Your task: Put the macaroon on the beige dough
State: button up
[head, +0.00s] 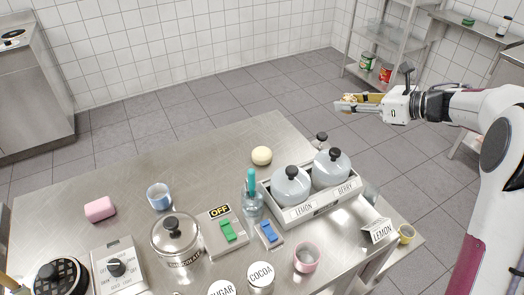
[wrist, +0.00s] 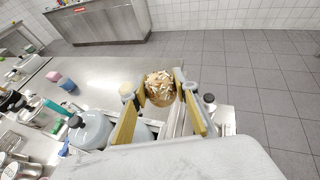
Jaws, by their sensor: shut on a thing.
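My gripper (head: 358,103) is raised beyond the back right corner of the steel table. It is shut on the macaroon (wrist: 160,88), a round tan piece with pale flakes on top, held between the yellow fingers in the wrist view. In the head view the macaroon (head: 349,98) shows only small at the fingertips. The beige dough (head: 262,156), a pale smooth ball, sits on the table near its back edge, to the left of and below my gripper in the head view.
A tray (head: 316,210) with lemon and berry jars stands right of the dough. A teal-handled tool in a glass (head: 252,203), a switch box (head: 224,236) and a chocolate pot (head: 175,237) stand nearer. The table left of the dough is clear up to a blue cup (head: 160,197).

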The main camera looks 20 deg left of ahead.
jog(key=s+a+n+g+y, duration=0.1)
jog(key=a+n+g, duration=0.4)
jog(key=a, duration=0.7)
jog(key=n+g, duration=0.4)
jog(key=g, duration=0.1)
send_over(262, 151)
jog(key=shift+h, duration=0.3)
jog(key=shift+f, duration=2.45)
jog(key=shift+f, duration=2.5)
jog(key=shift+f, duration=0.1)
jog(key=shift+f, duration=2.4)
jog(key=shift+f, duration=0.15)
